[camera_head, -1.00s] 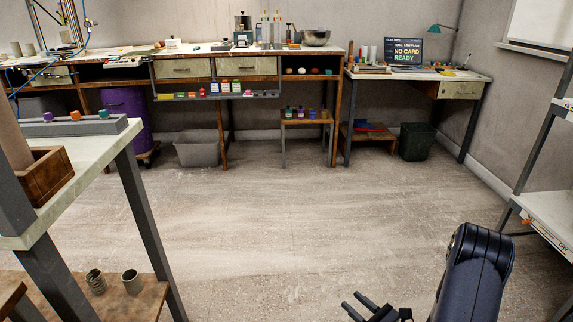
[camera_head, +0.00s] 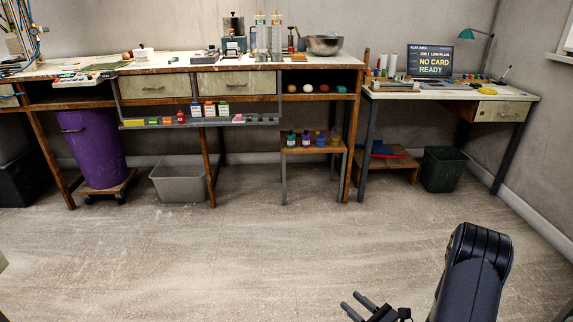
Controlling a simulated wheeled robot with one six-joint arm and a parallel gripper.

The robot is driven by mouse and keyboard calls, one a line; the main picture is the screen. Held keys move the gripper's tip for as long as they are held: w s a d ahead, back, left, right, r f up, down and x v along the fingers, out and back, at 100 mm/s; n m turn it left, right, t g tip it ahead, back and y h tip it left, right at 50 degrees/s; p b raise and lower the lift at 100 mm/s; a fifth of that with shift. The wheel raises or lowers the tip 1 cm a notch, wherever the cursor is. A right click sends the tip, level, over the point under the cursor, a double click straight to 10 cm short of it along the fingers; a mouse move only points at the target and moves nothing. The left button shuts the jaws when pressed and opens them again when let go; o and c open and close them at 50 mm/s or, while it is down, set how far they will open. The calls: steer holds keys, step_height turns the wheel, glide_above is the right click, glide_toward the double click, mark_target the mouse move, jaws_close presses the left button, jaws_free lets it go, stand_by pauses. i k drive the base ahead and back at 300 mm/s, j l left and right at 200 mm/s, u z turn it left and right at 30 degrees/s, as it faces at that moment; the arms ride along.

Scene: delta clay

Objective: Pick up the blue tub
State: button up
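No thing is clear enough to name for certain as the blue tub. A small blue object (camera_head: 378,148) lies beside something red on a low wooden stand under the right desk; its shape is too small to tell. Several small jars (camera_head: 305,140) in teal, purple and other colours stand on the low shelf under the main bench. A blue-labelled bottle (camera_head: 196,109) stands on the rail under the drawers. My gripper (camera_head: 351,304) is low in the picture, far from all of these. Its two fingers are apart with nothing visible between them.
The long bench (camera_head: 130,66) runs along the back wall, with a purple drum (camera_head: 93,150) and a grey bin (camera_head: 180,181) beneath. A dark green bin (camera_head: 442,168) stands under the right desk (camera_head: 450,92). The floor (camera_head: 240,250) in front is clear.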

mark_target(321, 141)
steer(key=i, duration=1.7)
steer(key=i+z, duration=0.15)
steer(key=i, duration=0.3)
steer(key=i+j+z, duration=0.2)
steer(key=i, duration=0.25)
steer(key=i+j+z, duration=0.15)
steer(key=i, duration=0.25)
steer(key=i+j, duration=0.4)
steer(key=l+z, duration=0.05)
